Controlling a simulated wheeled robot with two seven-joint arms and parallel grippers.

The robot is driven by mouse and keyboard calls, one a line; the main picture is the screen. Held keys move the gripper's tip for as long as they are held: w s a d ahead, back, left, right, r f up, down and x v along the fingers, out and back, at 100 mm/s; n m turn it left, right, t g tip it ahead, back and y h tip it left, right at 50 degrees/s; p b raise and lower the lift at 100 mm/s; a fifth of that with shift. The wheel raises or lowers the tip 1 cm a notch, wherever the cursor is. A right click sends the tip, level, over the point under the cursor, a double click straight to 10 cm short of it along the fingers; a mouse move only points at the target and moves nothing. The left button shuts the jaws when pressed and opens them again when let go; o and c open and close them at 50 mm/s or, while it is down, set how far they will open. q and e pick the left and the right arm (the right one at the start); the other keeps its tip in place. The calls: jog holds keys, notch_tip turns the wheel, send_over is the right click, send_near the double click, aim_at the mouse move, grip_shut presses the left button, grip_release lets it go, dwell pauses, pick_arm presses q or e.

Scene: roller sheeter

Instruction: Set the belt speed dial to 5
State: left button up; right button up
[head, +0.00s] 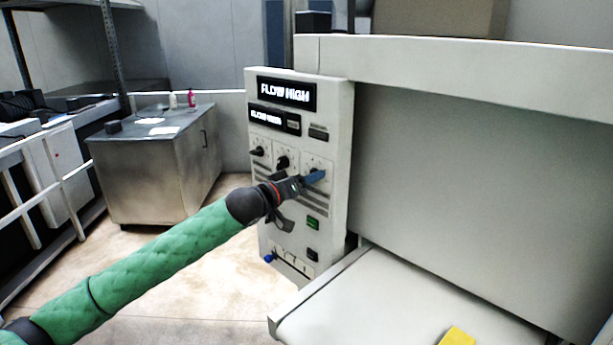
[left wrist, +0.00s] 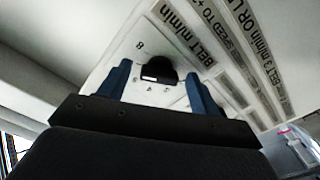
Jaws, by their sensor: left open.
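The belt speed dial shows in the left wrist view as a black knob (left wrist: 158,70) with a pale mark, on a white scale beside the label "BELT m/min" (left wrist: 190,35). A figure 8 is readable on the scale; the dial's setting is not clear. My left gripper (head: 315,177) is at the right-hand dial of the control panel (head: 335,130), which it mostly hides in the head view. Its blue fingers (left wrist: 160,85) are open, one on each side of the knob; contact cannot be told. My right gripper is not in view.
Two more black dials, the left one (head: 258,151) and the middle one (head: 282,162), sit close beside my gripper. A display (head: 286,94) above reads "FLOW HIGH". A green button (head: 313,223) is below. The machine's white bed (head: 370,300) juts out at the lower right.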

pick_arm(q)
jog(key=shift+w+d, duration=0.15)
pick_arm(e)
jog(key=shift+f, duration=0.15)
pick_arm(q)
jog(key=c, duration=1)
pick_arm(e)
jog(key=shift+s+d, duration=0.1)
pick_arm(q)
jog(key=shift+n, duration=0.3)
jog(key=shift+n+p, duration=1.85)
jog(key=shift+n, duration=1.85)
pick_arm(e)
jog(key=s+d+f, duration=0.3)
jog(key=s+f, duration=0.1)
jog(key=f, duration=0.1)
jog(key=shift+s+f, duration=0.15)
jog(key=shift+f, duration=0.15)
